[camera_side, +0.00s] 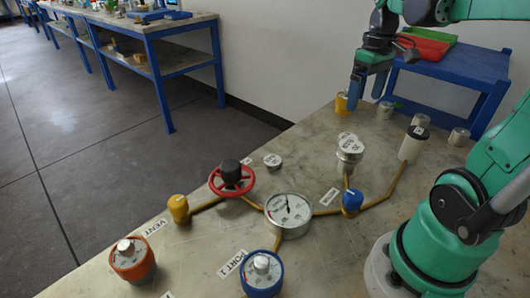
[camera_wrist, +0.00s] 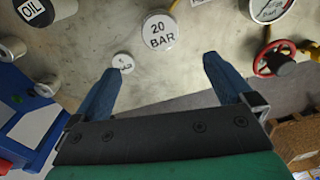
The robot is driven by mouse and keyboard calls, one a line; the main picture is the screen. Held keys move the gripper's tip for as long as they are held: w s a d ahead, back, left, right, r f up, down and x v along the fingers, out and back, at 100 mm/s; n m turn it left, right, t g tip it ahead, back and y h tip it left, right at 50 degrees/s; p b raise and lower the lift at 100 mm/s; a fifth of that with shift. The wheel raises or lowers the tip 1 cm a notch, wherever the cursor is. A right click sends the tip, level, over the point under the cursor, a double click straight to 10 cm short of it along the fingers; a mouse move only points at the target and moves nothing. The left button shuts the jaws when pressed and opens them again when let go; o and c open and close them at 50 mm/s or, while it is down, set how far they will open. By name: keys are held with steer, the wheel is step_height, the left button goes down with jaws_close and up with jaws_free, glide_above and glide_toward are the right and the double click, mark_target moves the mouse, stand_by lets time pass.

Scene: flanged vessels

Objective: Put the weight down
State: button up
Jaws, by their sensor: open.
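A round metal weight with a white top marked "20 BAR" (camera_side: 350,150) stands upright on the bench, at the end of a brass pipe. In the wrist view the same weight (camera_wrist: 160,32) lies beyond the fingertips, roughly centred between them. My gripper (camera_side: 366,98) is open, pointing down behind the weight on the wall side. In the wrist view my gripper (camera_wrist: 162,63) has its two blue fingers wide apart, with nothing between them. A smaller white-topped disc (camera_wrist: 123,62) shows near the left fingertip; its label is hard to read.
A yellow cylinder (camera_side: 341,103) and grey posts (camera_side: 385,110) stand near my gripper. Another small disc (camera_side: 272,160) lies on the bench (camera_side: 205,236).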

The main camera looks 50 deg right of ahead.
steer(key=w+a+f+t, duration=0.1)
steer(key=a+t, duration=0.1)
steer(key=a, duration=0.3)
steer(key=w+a+f+n+t, duration=0.1)
steer(key=w+a+t, duration=0.1)
steer(key=a, duration=0.4)
steer(key=w+a+f+t, duration=0.1)
steer(key=w+a+t, duration=0.1)
steer(key=a, duration=0.4)
steer(key=shift+a+f+n+t, duration=0.25)
steer(key=shift+n+t, duration=0.15)
steer(key=shift+t, duration=0.1)
